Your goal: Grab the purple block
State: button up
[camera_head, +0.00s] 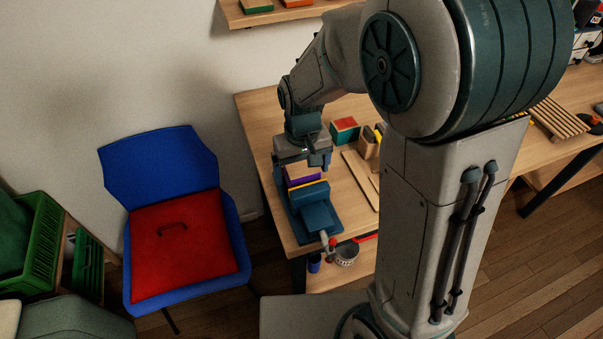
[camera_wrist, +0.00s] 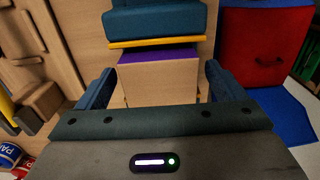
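The purple block (camera_head: 303,181) has a purple side and a bare wood-coloured face. It sits at the teal vise (camera_head: 318,212) on the near left end of the table. In the wrist view the block (camera_wrist: 158,80) shows its wood-coloured face, with a purple strip (camera_wrist: 158,56) beyond it. My gripper (camera_head: 304,162) is directly above or around the block, pointing down. In the wrist view my gripper's (camera_wrist: 158,84) two fingers stand apart, one on each side of the block, with narrow gaps showing. The contact at the fingertips cannot be made out.
The vise's teal jaw (camera_wrist: 155,22) with a yellow edge lies just beyond the block. A red-and-green block (camera_head: 345,129) and wooden pieces (camera_head: 367,148) stand on the table (camera_head: 258,115). A blue chair (camera_head: 158,160) with a red case (camera_head: 178,243) is left of the table.

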jog(key=c, duration=1)
jog(key=shift+r, duration=0.1)
